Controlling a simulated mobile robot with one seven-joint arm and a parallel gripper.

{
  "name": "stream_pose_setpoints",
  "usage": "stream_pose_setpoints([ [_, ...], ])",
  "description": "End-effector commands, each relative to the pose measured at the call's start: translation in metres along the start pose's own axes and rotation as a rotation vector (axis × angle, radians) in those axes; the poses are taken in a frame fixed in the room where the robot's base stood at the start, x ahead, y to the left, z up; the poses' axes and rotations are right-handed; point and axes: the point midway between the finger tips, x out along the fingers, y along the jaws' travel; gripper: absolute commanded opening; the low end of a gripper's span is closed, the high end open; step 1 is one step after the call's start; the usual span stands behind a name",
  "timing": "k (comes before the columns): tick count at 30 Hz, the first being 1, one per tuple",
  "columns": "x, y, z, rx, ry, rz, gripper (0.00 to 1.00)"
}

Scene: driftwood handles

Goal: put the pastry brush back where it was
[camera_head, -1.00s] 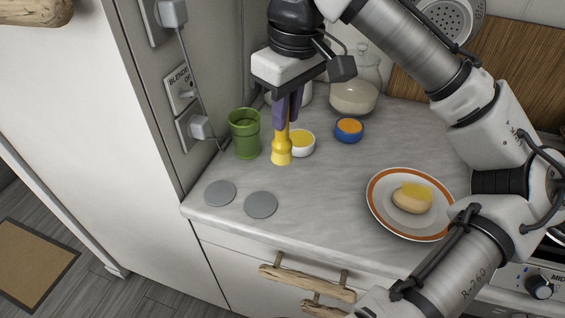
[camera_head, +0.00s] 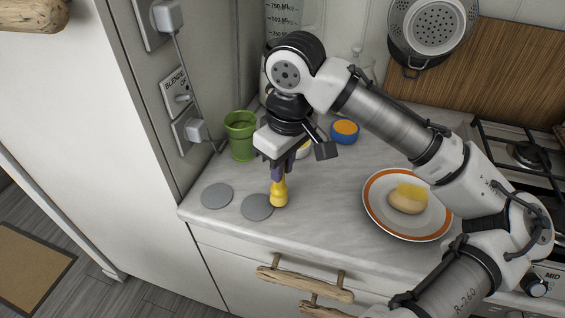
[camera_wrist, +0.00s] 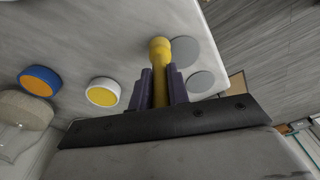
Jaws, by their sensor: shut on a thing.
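The yellow pastry brush (camera_head: 279,193) hangs upright, its lower end beside the right grey disc (camera_head: 257,207). It also shows in the wrist view (camera_wrist: 160,60). My gripper (camera_head: 284,167) is shut on its upper part. I cannot tell whether the brush touches the counter. A left grey disc (camera_head: 217,196) lies flat nearby. A plate with an orange rim (camera_head: 372,208) holds a roll with a yellow top (camera_head: 408,198). A white bowl of yellow stuff (camera_wrist: 103,92) shows in the wrist view and is mostly hidden behind my gripper in the head view.
A green cup (camera_head: 240,138) stands by the left wall panel. A blue bowl with orange contents (camera_head: 344,132) stands further back. A glass jar (camera_wrist: 18,125) shows in the wrist view. The counter between the brush and the plate is clear. The front edge is close to the discs.

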Motion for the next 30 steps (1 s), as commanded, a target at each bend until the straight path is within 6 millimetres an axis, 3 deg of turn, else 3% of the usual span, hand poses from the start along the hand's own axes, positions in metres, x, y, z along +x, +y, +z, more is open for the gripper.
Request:
stream_pose_setpoints([
  [9, 0.009, 0.000, 0.001, 0.000, -0.001, -0.001, 0.00],
  [10, 0.007, 0.000, 0.001, 0.000, -0.001, 0.000, 0.21],
  [14, 0.007, 0.000, 0.001, 0.000, -0.001, 0.000, 0.38],
  [23, 0.006, 0.000, 0.001, 0.000, -0.001, 0.000, 0.39],
  [30, -0.021, 0.001, -0.001, 0.000, 0.003, 0.002, 0.39],
])
